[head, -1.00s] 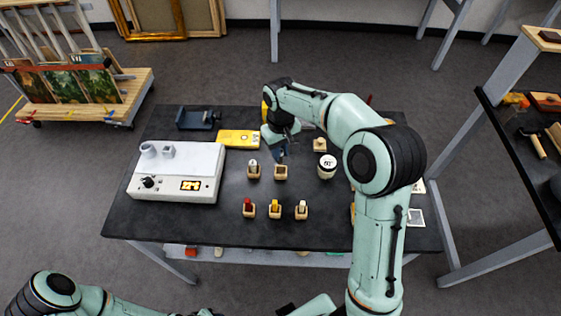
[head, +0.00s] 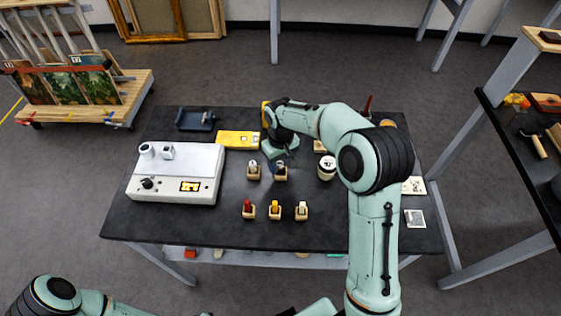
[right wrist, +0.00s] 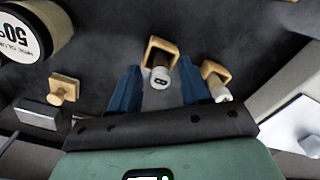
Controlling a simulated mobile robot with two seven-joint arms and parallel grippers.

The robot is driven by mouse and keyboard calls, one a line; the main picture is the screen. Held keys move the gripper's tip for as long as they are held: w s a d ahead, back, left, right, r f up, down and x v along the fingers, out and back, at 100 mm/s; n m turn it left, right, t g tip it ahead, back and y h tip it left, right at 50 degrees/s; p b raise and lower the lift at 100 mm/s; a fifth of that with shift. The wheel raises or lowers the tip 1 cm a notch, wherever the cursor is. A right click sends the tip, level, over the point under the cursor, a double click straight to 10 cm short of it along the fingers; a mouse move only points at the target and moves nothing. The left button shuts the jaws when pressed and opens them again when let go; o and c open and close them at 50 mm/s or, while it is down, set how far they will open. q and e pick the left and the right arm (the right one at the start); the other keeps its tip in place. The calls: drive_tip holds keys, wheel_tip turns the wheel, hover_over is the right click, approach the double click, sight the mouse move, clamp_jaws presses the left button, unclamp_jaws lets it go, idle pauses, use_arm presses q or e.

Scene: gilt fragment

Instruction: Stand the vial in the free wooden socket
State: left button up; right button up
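The vial (right wrist: 161,76), with a dark brown body and a pale marked cap, stands in a small wooden socket (right wrist: 157,45) in the right wrist view. In the head view this socket (head: 281,177) is the right one of the back pair. My right gripper (head: 281,161) is over it, pointing down. In the right wrist view its two blue fingers are spread on either side of the vial, with a gap on each side, so it is open. The socket's inside is mostly hidden by the vial. My left gripper is out of view.
A neighbouring socket (head: 253,175) holds another vial, close on the left. Sockets with red, yellow and pale-topped vials stand in front (head: 275,212). A white jar (head: 326,168) is at the right; a white heater box (head: 175,175) is at the left.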

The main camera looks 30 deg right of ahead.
sight(281, 164)
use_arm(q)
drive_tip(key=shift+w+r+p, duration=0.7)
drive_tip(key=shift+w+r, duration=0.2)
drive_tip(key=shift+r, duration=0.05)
use_arm(e)
wheel_tip(281, 164, up, 12)
drive_tip(key=shift+r, duration=0.1)
